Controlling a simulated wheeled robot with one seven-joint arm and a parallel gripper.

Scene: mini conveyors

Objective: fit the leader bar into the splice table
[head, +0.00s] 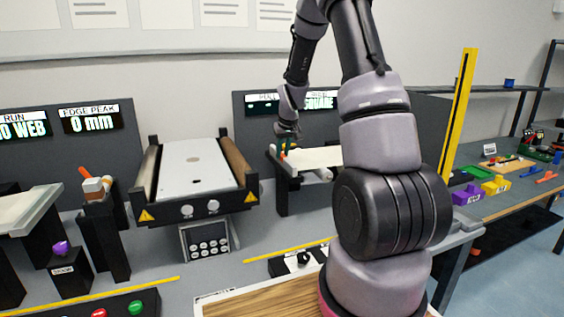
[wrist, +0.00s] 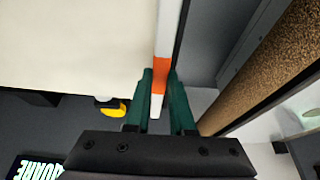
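My gripper (head: 287,142) is at the left end of the back-right station, beside its pale sheet (head: 318,157). In the wrist view its two green fingers (wrist: 162,90) are closed around the orange section of a narrow white bar, which looks like the leader bar (wrist: 161,77). The bar runs along the edge of the cream sheet (wrist: 70,45); I cannot tell whether they are joined. A unit with a white top (head: 195,172) between rollers stands left of my gripper. No label shows which unit is the splice table.
A cork-brown roller (wrist: 285,65) lies to the right in the wrist view, across a grey gap. A yellow post (head: 460,110) stands right of my arm. A side table at right holds a purple block (head: 466,195) and several coloured parts. A button panel (head: 95,305) is at front left.

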